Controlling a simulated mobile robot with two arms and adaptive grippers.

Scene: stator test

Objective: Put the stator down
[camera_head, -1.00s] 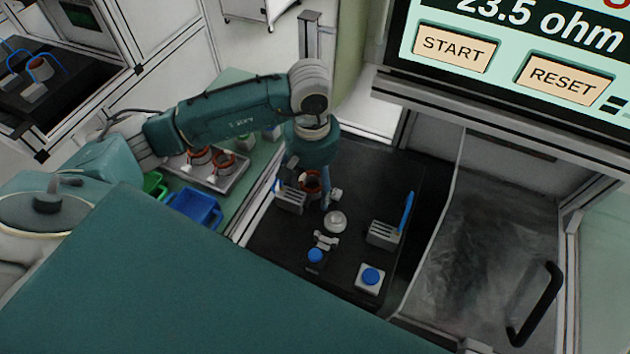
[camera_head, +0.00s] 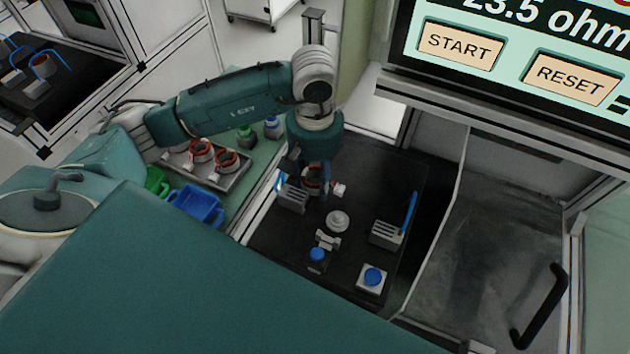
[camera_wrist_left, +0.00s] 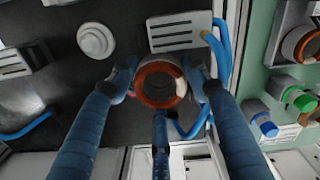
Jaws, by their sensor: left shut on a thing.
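The stator, a ring with copper-red windings and a white connector, shows in the left wrist view (camera_wrist_left: 157,85) between the blue fingers. In the head view the stator (camera_head: 311,186) is partly hidden by the gripper over the black test plate (camera_head: 375,160). My left gripper (camera_head: 318,190) points down over the plate and is shut on the stator; in the left wrist view (camera_wrist_left: 160,82) its fingers press on both sides of it. I cannot tell whether the stator touches the plate. My right gripper is not in view.
A grey slotted block (camera_head: 292,199) stands close beside the gripper. A white round knob (camera_head: 337,221), blue buttons (camera_head: 373,277) and a second slotted block (camera_head: 386,235) are nearer the front. A tray with more stators (camera_head: 232,178) and blue bin (camera_head: 196,206) lie left.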

